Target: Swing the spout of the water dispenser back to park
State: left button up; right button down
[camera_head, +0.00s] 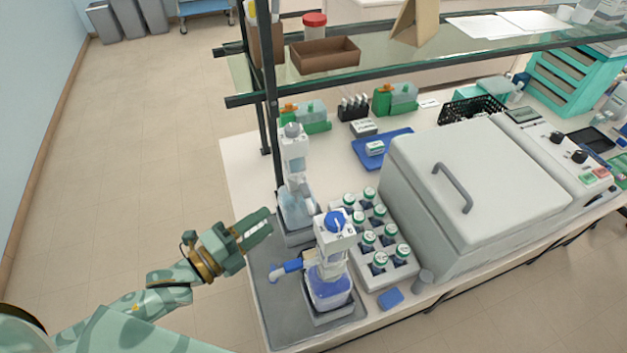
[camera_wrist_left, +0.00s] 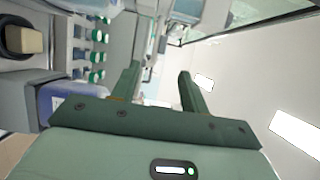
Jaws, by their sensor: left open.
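Two bottle-top dispensers stand at the left end of the bench. The front one (camera_head: 330,287) has a blue cap, blue contents and a blue spout (camera_head: 288,268) pointing left. The rear one (camera_head: 296,200) has a grey cap and pale blue contents; its spout is hard to make out. I cannot read which is labelled water. My left gripper (camera_head: 268,225) is open and empty, left of the dispensers, above and behind the blue spout. In the left wrist view, its fingers (camera_wrist_left: 160,88) are apart with nothing between them, and a bluish bottle (camera_wrist_left: 62,98) shows at left. My right gripper is not in view.
A rack of green-capped bottles (camera_head: 345,200) stands right of the dispensers, beside a large grey lidded machine (camera_head: 470,190). A glass shelf (camera_head: 400,65) on dark posts overhangs the bench's back. Left of the bench is open floor (camera_head: 130,170).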

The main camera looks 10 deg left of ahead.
aim_at(305, 193)
pick_arm(q)
jog(key=p+x, duration=0.1)
jog(key=x, duration=1.3)
jog(key=shift+w+d, duration=0.15)
jog(key=shift+w, duration=0.25)
grip_shut()
